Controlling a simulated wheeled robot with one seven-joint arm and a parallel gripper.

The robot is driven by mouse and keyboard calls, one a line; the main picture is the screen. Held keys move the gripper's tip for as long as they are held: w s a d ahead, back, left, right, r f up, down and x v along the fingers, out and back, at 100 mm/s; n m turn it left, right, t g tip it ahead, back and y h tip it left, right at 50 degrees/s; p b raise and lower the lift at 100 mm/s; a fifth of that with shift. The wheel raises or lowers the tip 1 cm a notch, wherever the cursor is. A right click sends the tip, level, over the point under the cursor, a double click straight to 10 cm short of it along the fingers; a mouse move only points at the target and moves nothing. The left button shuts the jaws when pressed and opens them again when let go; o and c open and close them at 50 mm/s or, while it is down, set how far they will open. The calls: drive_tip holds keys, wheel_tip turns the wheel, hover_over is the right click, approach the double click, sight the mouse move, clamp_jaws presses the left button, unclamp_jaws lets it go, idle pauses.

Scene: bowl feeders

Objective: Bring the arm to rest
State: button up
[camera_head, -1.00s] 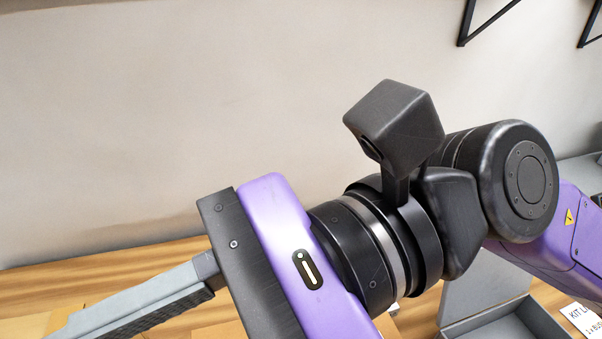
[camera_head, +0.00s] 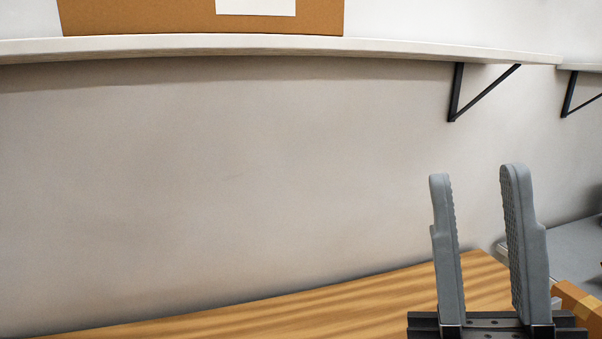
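My gripper (camera_head: 477,180) is in the lower right of the head camera view. Its two grey ridged fingers point up and stand well apart. Nothing is between them. It is in front of the wooden worktop and the wall and touches neither that I can see. The rest of my arm is below the frame and hidden.
A wooden worktop (camera_head: 300,306) runs along the bottom and its visible part is bare. A grey surface (camera_head: 570,250) and orange-brown box (camera_head: 577,302) are at right.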

drive_tip(key=w+d+f+m+h, duration=0.2)
drive_tip(key=d+f+m+h, duration=0.2)
drive_tip(key=f+m+h, duration=0.85)
drive_tip(key=s+d+f+m+g+h, duration=0.1)
drive_tip(key=s+f+g, duration=0.2)
drive_tip(key=f, duration=0.4)
drive_tip(key=s+d+f+m+g+h, duration=0.1)
drive_tip(key=s+f+m+g, duration=0.1)
drive_tip(key=f, duration=0.5)
drive_tip(key=s+d+f+m+g+h, duration=0.1)
drive_tip(key=s+d+f+g, duration=0.1)
drive_tip(key=s+f+g, duration=0.2)
drive_tip(key=shift+s+f+h, duration=0.15)
drive_tip(key=shift+s+f, duration=0.15)
drive_tip(key=shift+f, duration=0.55)
drive_tip(key=shift+s+f+h, duration=0.1)
drive_tip(key=shift+s+f, duration=0.15)
drive_tip(key=shift+f, duration=0.6)
drive_tip(key=s+f+n+g+y, duration=0.1)
drive_tip(key=s+f+g, duration=0.3)
drive_tip(key=s+f, duration=0.4)
drive_tip(key=s, duration=0.4)
drive_tip(key=shift+d+n+g+y, duration=0.3)
drive_tip(key=shift+n, duration=0.05)
